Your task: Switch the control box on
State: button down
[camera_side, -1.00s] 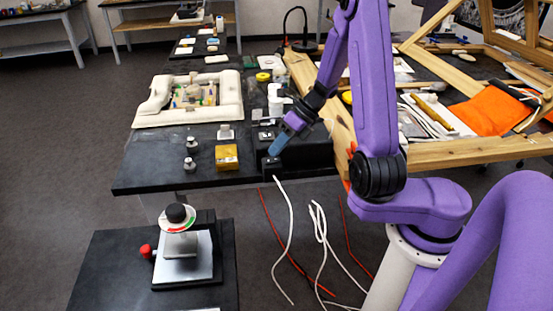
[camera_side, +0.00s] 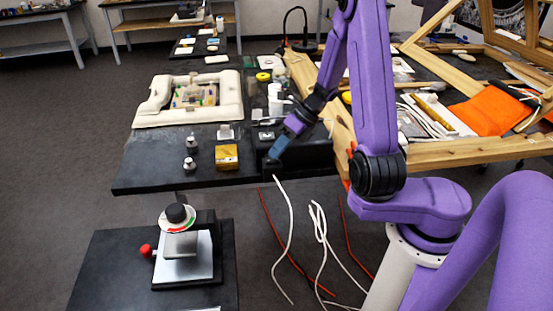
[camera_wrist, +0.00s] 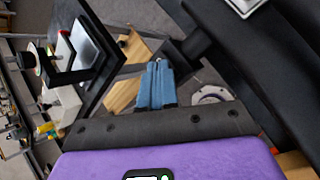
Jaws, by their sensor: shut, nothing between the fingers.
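A low black box (camera_side: 310,153) sits at the front edge of the black table, partly behind my gripper. I take it to be the control box; its switch cannot be made out clearly. In the wrist view a dark body with a block sticking out (camera_wrist: 185,55) fills the upper right, perhaps the same box. My gripper (camera_side: 277,153) points down and left in the side view, with its blue fingertips at the box's left front part. Whether they touch it cannot be told. The blue fingers show together and empty in the wrist view (camera_wrist: 157,68).
A yellow block (camera_side: 227,157) and small metal weights (camera_side: 190,154) stand left of the box. A cream padded frame (camera_side: 188,100) lies behind them. A device with a dial (camera_side: 180,220) stands on a lower front table. White cables (camera_side: 287,240) hang below the table edge.

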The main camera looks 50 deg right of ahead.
dwell(0.5)
jog(key=shift+r, duration=0.7)
jog(key=shift+r, duration=0.1)
jog(key=shift+w+a+r, duration=0.15)
jog(key=shift+r, duration=1.05)
jog(key=shift+w+a+r, duration=0.15)
jog(key=shift+r, duration=1.05)
